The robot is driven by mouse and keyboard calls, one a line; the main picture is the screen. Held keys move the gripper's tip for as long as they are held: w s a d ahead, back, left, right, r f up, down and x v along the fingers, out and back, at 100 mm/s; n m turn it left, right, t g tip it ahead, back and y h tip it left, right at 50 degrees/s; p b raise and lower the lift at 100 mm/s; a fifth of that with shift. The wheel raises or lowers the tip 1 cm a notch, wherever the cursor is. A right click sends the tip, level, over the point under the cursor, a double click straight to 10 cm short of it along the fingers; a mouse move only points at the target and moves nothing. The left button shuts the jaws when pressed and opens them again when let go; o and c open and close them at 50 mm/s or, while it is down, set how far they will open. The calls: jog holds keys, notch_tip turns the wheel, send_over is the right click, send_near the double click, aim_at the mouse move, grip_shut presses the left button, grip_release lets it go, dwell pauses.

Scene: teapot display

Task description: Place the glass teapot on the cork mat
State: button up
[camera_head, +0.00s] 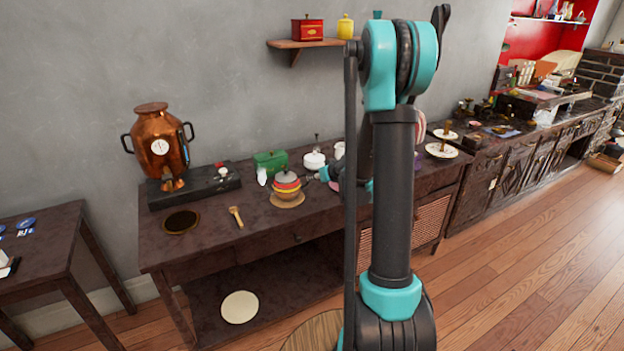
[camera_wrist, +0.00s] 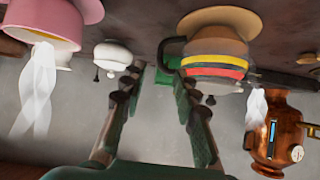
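A round pot with red, yellow and dark bands (camera_head: 286,184) sits upright on a tan round mat that looks like cork (camera_head: 290,203). In the wrist view, which is upside down, the banded pot (camera_wrist: 215,68) with its black handle is right of my fingers, and the tan mat (camera_wrist: 222,17) shows at its base. In the head view my arm hides part of the table and most of the gripper.
A copper urn (camera_head: 160,143) stands at the table's left. A green pot (camera_head: 270,162) and a white pot (camera_head: 314,160) stand behind the banded pot. A dark round mat (camera_head: 181,222) and a wooden scoop (camera_head: 236,217) lie at front left. A pink pot (camera_wrist: 45,22) shows in the wrist view.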

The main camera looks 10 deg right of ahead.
jog(key=s+f+m+g+h, duration=0.2)
jog(key=s+g, duration=0.4)
jog(key=s, duration=3.1)
jog(key=shift+f+m+h, duration=0.15)
jog(key=shift+m+h, duration=0.45)
jog(key=shift+h, duration=0.3)
